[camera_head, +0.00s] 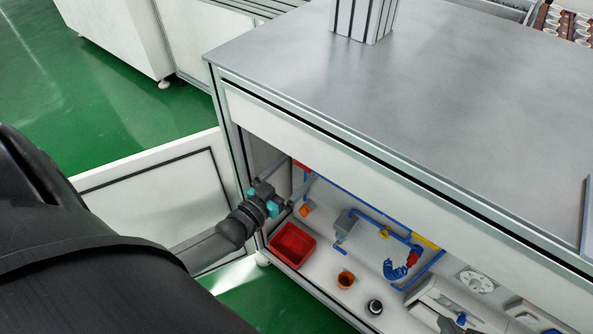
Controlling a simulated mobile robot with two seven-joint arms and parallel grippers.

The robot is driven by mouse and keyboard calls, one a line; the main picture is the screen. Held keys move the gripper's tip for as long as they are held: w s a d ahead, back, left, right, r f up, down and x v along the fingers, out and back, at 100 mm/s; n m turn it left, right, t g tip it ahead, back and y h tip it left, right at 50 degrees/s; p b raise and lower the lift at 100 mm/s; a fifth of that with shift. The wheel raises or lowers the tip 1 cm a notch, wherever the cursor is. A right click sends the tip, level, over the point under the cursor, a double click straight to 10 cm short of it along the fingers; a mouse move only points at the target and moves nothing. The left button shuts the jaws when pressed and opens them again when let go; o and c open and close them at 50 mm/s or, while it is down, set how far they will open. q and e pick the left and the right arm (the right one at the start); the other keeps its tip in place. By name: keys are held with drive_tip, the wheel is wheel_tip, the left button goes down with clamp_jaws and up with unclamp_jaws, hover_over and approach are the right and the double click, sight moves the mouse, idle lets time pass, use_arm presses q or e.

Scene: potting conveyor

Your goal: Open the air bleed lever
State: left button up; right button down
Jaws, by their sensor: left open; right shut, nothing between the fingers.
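My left gripper (296,176) reaches from the left into the open front of the cabinet, with its two fingers apart. A small red part (301,166) on the blue pipe (335,184) is near the upper fingertip. I cannot tell whether they touch. An orange part (305,210) lies just below the fingers. Further right, a red fitting (413,256) sits on the blue piping above a coiled blue hose (394,270). I cannot tell for sure which part is the air bleed lever. My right gripper is not in view.
A grey box (346,222) is on the back wall. The open white door (150,200) is at left, and the grey worktop (440,110) overhangs the opening.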

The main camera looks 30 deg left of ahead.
use_arm(q)
drive_tip(key=shift+w, duration=0.55)
use_arm(e)
drive_tip(key=shift+w+a+t, duration=0.4)
drive_tip(key=shift+a, duration=0.05)
use_arm(q)
drive_tip(key=shift+c, duration=0.2)
drive_tip(key=c, duration=1.3)
